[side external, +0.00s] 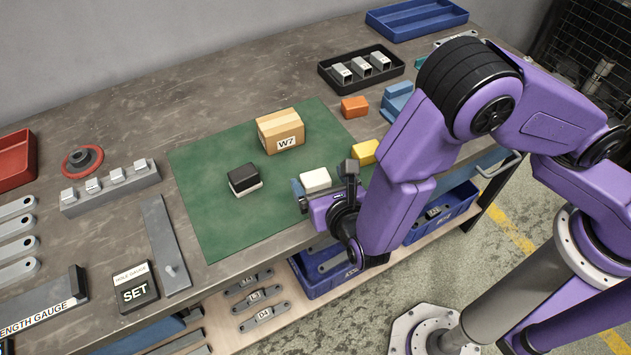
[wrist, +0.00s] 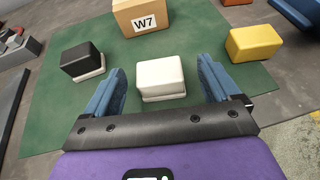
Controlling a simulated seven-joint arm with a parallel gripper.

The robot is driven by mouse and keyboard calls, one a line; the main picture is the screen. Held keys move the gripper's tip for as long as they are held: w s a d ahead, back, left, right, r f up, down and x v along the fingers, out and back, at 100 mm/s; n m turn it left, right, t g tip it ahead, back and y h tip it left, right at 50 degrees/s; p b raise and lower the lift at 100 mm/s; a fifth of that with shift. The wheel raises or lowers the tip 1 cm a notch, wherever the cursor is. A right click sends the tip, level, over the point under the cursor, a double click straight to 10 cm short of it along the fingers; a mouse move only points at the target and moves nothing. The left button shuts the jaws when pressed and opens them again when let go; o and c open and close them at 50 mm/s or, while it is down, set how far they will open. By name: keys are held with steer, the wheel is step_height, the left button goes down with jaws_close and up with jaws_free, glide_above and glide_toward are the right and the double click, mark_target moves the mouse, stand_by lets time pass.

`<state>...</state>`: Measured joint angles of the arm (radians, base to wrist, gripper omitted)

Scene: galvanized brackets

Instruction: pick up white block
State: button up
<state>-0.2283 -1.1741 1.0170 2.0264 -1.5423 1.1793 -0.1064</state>
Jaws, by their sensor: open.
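The white block (side external: 315,180) lies on the green mat (side external: 222,226) near its front right part. In the wrist view the white block (wrist: 160,77) sits centred ahead of my gripper (wrist: 164,88), between its two blue fingers. My gripper is open and empty, with a gap on each side of the block; I cannot tell its exact height over the mat. In the side view my gripper (side external: 304,196) is at the block's near side, with one blue finger visible on the block's left and the other finger hidden.
A black block on a white base (side external: 244,179) is left of the white block. A cardboard box marked W7 (side external: 281,131) stands behind. A yellow block (wrist: 250,43) is at the right, with an orange block (side external: 355,107) farther back. The mat's left part is clear.

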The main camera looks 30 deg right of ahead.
mark_target(315, 176)
steer(key=shift+x, duration=2.9)
steer(key=shift+a, duration=0.15)
steer(key=c, duration=1.1)
